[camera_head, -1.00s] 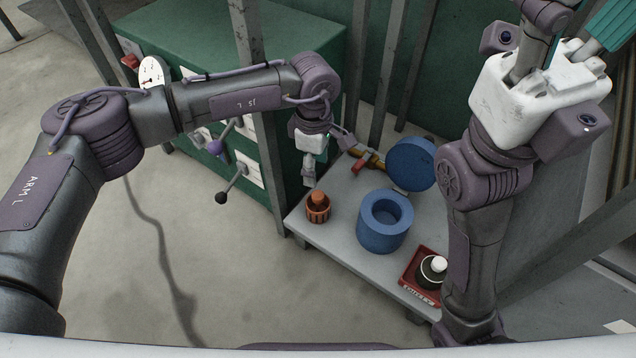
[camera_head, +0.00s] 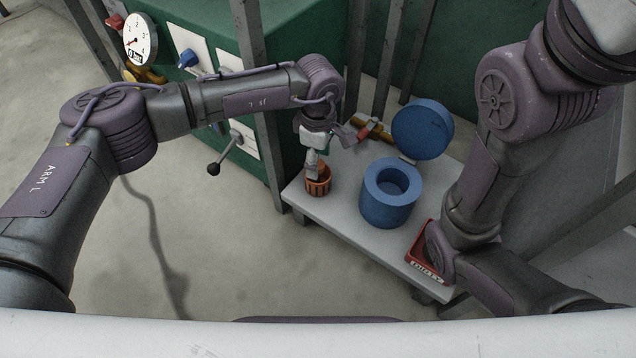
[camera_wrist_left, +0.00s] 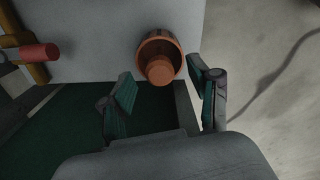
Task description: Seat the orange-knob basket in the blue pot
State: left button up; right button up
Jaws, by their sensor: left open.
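The orange basket (camera_head: 318,186) with its orange knob stands upright on the grey table near its left front corner. My left gripper (camera_head: 312,170) is just above it, pointing down. In the left wrist view the basket (camera_wrist_left: 147,50) and its knob (camera_wrist_left: 160,69) lie just beyond the fingertips. The left gripper (camera_wrist_left: 158,85) is open there, a teal-padded finger on either side, with nothing held. The blue pot (camera_head: 374,207) stands right of the basket, its round opening facing up. Its blue lid (camera_head: 421,129) stands tilted open behind it. My right gripper is out of the picture.
A red tray (camera_head: 421,262) lies at the table's front right, partly hidden by my right arm. A green cabinet (camera_head: 200,30) with levers stands left. Upright grey posts rise around the table.

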pick_arm(q)
notch_tip(320, 180, down, 3)
jog(key=shift+r+b, duration=0.2)
jog(key=shift+b, duration=0.25)
jog(key=shift+r, duration=0.1)
grip_shut()
